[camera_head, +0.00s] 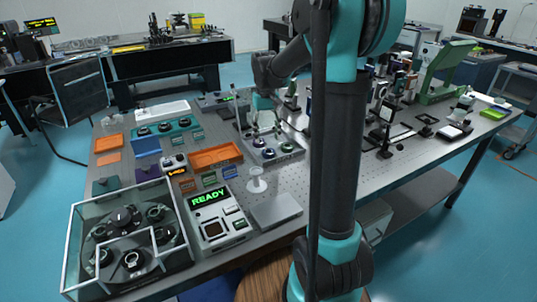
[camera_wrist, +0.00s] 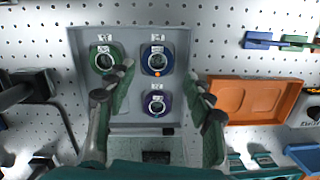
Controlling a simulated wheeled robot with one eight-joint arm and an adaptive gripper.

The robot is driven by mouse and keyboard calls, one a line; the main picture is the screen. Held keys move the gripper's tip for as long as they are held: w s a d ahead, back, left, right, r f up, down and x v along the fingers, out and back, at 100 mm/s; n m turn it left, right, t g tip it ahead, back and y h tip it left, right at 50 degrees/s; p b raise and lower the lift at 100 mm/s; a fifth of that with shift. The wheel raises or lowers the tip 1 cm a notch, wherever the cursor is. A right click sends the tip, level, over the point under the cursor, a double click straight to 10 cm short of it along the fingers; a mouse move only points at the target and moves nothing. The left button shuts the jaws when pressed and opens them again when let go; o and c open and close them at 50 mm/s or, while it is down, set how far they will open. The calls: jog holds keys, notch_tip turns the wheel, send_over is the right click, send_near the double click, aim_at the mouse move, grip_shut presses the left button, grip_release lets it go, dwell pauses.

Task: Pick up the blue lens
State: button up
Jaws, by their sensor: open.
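In the wrist view the blue lens (camera_wrist: 156,60), a round lens in a blue mount, sits in the upper right of a grey tray (camera_wrist: 83,110). A green-mounted lens (camera_wrist: 103,60) is left of it and a purple-mounted lens (camera_wrist: 156,103) is below it. My gripper (camera_wrist: 161,72) is open and empty, above the tray, with its fingers on either side of the blue and purple lenses in the picture. The left finger overlaps the green lens's edge. In the head view my gripper (camera_head: 263,118) hangs over the tray (camera_head: 271,162); lens colours are hard to tell there.
An orange tray (camera_wrist: 262,117) lies right of the lens tray, with small blue and green blocks (camera_wrist: 264,39) beyond. A dark post-like part (camera_wrist: 22,92) stands at the left. In the head view a white spool-shaped stand (camera_head: 257,184) and a glass-walled carousel (camera_head: 128,240) are nearer.

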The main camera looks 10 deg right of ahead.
aim_at(269, 151)
jog(key=shift+s+d+f, duration=0.1)
jog(key=shift+f, duration=1.4)
jog(key=shift+s+d+f, duration=0.1)
jog(key=shift+f, duration=1.4)
jog(key=c, duration=0.9)
jog(key=shift+r, duration=0.1)
